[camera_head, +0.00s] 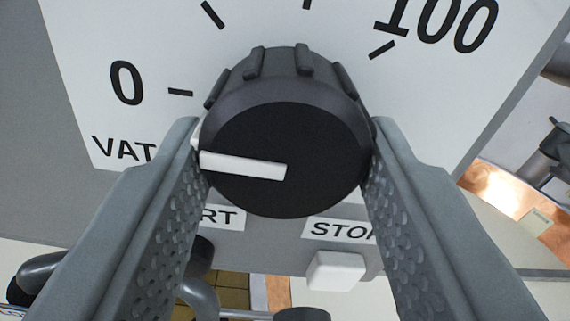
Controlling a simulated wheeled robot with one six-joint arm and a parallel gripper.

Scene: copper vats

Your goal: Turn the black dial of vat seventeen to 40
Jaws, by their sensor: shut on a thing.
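The black dial (310,150) fills the middle of the view, with a ribbed rim and a white pointer bar (243,166). The pointer lies nearly level and points left, a little below the tick beside the 0 mark (127,83). My gripper (286,150) has one finger at the dial's left side and one at its right, shut on it. The white scale plate (110,40) behind shows 0 at left, 100 at upper right and plain ticks between. The label VAT shows, but the number after it is hidden by my left finger.
Below the dial are a partly covered label ending in RT and a STOP label (336,228) with a white button (336,270) under it. Dark grey pipe-like parts show at the lower left. Copper-coloured surfaces (510,185) and machinery lie beyond the panel at right.

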